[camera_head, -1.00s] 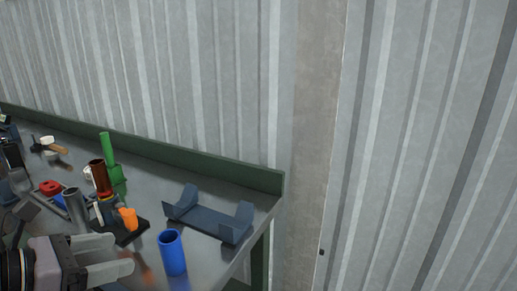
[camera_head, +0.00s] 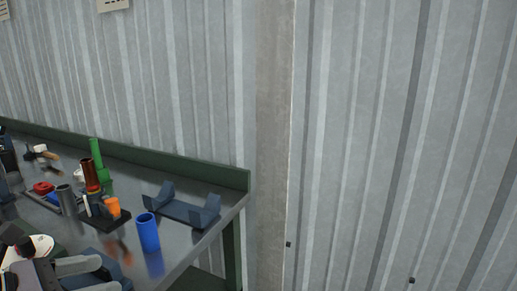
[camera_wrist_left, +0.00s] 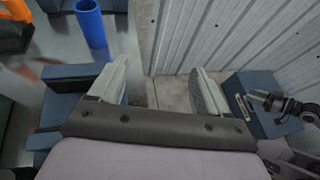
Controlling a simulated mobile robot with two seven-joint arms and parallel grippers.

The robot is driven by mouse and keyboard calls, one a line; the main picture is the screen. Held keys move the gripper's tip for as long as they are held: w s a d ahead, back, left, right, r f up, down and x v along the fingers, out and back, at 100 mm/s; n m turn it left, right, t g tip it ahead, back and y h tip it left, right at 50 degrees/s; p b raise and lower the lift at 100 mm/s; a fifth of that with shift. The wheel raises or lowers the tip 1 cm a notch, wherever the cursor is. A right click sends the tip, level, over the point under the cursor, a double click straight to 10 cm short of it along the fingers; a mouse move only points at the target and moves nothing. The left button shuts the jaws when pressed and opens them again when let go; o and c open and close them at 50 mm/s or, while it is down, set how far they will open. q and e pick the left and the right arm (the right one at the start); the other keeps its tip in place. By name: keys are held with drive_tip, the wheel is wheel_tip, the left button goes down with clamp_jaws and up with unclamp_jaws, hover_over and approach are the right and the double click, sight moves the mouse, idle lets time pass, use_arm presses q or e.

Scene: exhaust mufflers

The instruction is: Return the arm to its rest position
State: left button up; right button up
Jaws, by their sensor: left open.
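My left gripper (camera_head: 92,276) is at the bottom left of the head view, in front of the workbench (camera_head: 190,245). In the left wrist view its two fingers (camera_wrist_left: 160,88) are spread wide with nothing between them. Floor and corrugated wall show past the fingertips. My right gripper is not seen for certain in either view.
On the bench stand a blue cylinder (camera_head: 148,232), a dark blue cradle (camera_head: 184,208), an orange part (camera_head: 113,207), a brown-red tube (camera_head: 91,175) and a green part (camera_head: 97,158). The blue cylinder also shows in the wrist view (camera_wrist_left: 91,24). Right of the bench is a corrugated wall (camera_head: 400,140).

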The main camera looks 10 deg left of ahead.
use_arm(q)
drive_tip(key=s+d+f+n+g+y, duration=0.1)
drive_tip(key=d+f+n, duration=0.4)
drive_tip(key=d+n, duration=0.25)
drive_tip(key=s+d+f+n, duration=0.1)
drive_tip(key=d+f+n, duration=0.4)
drive_tip(key=d+n, duration=0.3)
drive_tip(key=s+a+f+n+g+y, duration=0.35)
drive_tip(key=s+f+n, duration=0.3)
drive_tip(key=n, duration=0.65)
drive_tip(key=s+a+f+n+g+y, duration=0.3)
drive_tip(key=s+a+f+n, duration=0.4)
drive_tip(key=n, duration=0.6)
drive_tip(key=w+d+f+m+t+h+p, duration=0.1)
drive_tip(key=w+d+f+t+h+p, duration=0.1)
drive_tip(key=w+d+f+t+p, duration=0.1)
drive_tip(key=shift+w+d+f+t+p, duration=0.4)
drive_tip(key=shift+w+d+t+p, duration=0.5)
drive_tip(key=shift+t, duration=0.95)
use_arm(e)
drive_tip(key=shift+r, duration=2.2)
use_arm(q)
drive_tip(key=shift+w+d, duration=0.15)
drive_tip(key=shift+w, duration=0.1)
